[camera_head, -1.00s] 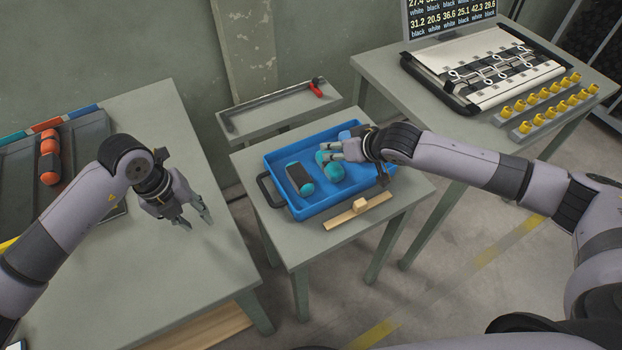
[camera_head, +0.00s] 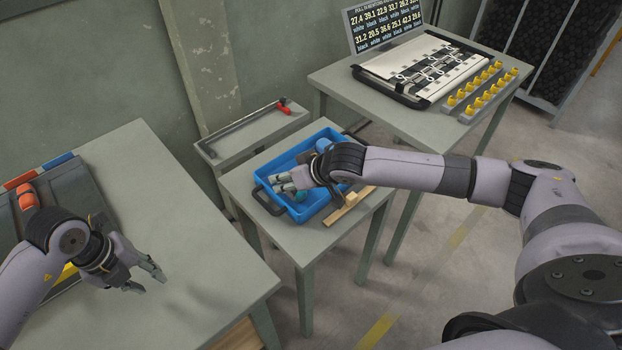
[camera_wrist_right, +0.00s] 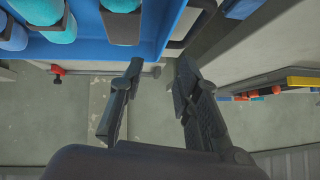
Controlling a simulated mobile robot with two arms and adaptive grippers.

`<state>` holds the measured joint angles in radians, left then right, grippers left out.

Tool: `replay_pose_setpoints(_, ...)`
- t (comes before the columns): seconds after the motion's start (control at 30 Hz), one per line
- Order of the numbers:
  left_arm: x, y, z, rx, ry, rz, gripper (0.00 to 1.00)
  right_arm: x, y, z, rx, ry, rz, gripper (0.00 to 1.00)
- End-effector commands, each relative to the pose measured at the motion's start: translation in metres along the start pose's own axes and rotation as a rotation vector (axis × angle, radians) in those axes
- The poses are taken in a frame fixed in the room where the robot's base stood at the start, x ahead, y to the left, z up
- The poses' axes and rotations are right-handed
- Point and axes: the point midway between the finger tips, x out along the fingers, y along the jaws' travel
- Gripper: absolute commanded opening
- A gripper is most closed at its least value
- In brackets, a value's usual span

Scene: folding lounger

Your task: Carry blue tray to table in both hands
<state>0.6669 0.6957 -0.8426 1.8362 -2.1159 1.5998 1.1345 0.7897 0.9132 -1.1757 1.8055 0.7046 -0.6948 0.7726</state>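The blue tray (camera_head: 312,212) sits on a small grey table (camera_head: 288,240) in the head view and holds teal-and-dark pieces. Its black handle (camera_head: 262,201) is on the left side. My right gripper (camera_head: 284,184) is over the tray's left part and hides some of its contents. In the right wrist view its fingers (camera_wrist_right: 160,72) are apart with nothing between them. The tray's edge (camera_wrist_right: 95,50) and dark handle (camera_wrist_right: 186,28) show beyond them. My left gripper (camera_head: 150,275) is open and empty over the left table (camera_head: 200,240), away from the tray.
The right table (camera_head: 400,110) carries a white-and-black device (camera_head: 420,68) and yellow pieces. A dark rack (camera_head: 65,200) is on the left table.

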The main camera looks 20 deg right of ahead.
Motion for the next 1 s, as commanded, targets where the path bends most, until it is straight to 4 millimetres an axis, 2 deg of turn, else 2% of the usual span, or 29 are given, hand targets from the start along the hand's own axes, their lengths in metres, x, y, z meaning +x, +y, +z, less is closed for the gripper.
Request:
replay_pose_setpoints(0.2, 0.0, 0.0, 0.0, 0.0, 0.0, 0.0, 0.3, -0.049, 0.004, 0.0, -0.002, 0.0, 0.003, 0.3)
replay_pose_setpoints(0.43, 0.0, 0.0, 0.0, 0.0, 0.0, 0.0, 0.3, -0.087, 0.006, -0.001, -0.003, 0.0, 0.004, 0.3)
replay_pose_setpoints(0.6, 0.0, 0.0, 0.0, 0.0, 0.0, 0.0, 0.3, -0.098, 0.006, -0.001, -0.002, -0.001, 0.003, 0.3)
replay_pose_setpoints(1.0, 0.0, 0.0, 0.0, 0.0, 0.0, 0.0, 0.3, -0.098, 0.006, -0.001, -0.002, -0.001, 0.002, 0.3)
